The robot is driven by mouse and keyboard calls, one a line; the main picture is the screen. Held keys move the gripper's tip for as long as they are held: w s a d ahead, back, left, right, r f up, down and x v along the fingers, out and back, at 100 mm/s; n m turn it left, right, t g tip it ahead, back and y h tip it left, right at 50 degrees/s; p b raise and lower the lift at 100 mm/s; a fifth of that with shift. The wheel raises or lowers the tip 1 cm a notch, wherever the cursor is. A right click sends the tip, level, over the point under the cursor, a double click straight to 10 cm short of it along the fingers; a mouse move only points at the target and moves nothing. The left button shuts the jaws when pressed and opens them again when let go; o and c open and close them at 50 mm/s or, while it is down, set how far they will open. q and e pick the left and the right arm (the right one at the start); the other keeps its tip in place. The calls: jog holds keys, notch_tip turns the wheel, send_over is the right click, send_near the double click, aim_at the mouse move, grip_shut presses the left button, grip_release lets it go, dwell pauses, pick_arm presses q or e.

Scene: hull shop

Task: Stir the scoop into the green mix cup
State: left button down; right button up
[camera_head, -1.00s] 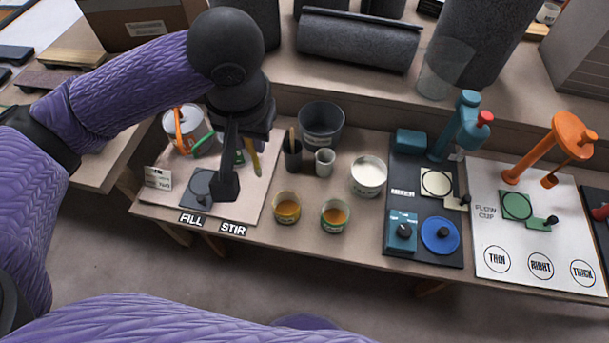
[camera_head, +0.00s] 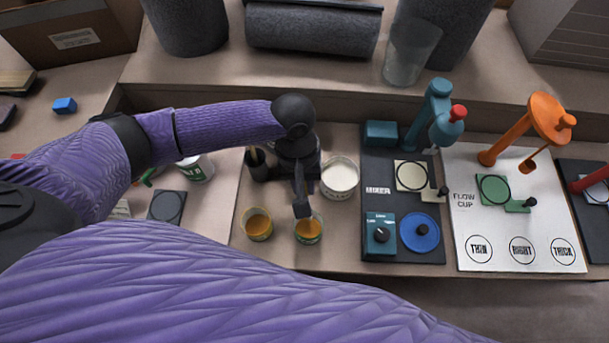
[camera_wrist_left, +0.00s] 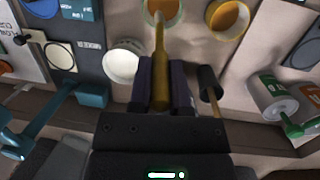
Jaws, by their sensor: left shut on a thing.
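The green mix cup (camera_head: 308,238) stands near the bench's front edge and holds orange-brown mix. My left gripper (camera_head: 302,207) is just behind and above it, hiding part of its rim. In the left wrist view my left gripper (camera_wrist_left: 162,98) is shut on a yellow-brown stir stick (camera_wrist_left: 160,65). The stick's far end overlaps the green cup (camera_wrist_left: 151,12); I cannot tell whether it touches the mix. A similar cup with a yellowish label (camera_head: 258,226) stands to the left. No separate scoop can be made out. My right gripper is out of view.
A white tub (camera_head: 340,180) stands close right of my gripper. A dark stick holder (camera_head: 257,170) is at left. The mixer base (camera_head: 372,200) and flow cup board (camera_head: 470,225) fill the right. A paint can (camera_head: 195,168) is partly behind my arm.

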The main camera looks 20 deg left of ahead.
pick_arm(q)
notch_tip(320, 180, down, 10)
jog(key=b, duration=0.6)
jog(key=shift+f, duration=0.25)
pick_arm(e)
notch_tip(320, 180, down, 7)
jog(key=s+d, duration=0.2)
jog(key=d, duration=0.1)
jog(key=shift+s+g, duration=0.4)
pick_arm(q)
jog(key=shift+s+d, duration=0.1)
jog(key=shift+d, duration=0.1)
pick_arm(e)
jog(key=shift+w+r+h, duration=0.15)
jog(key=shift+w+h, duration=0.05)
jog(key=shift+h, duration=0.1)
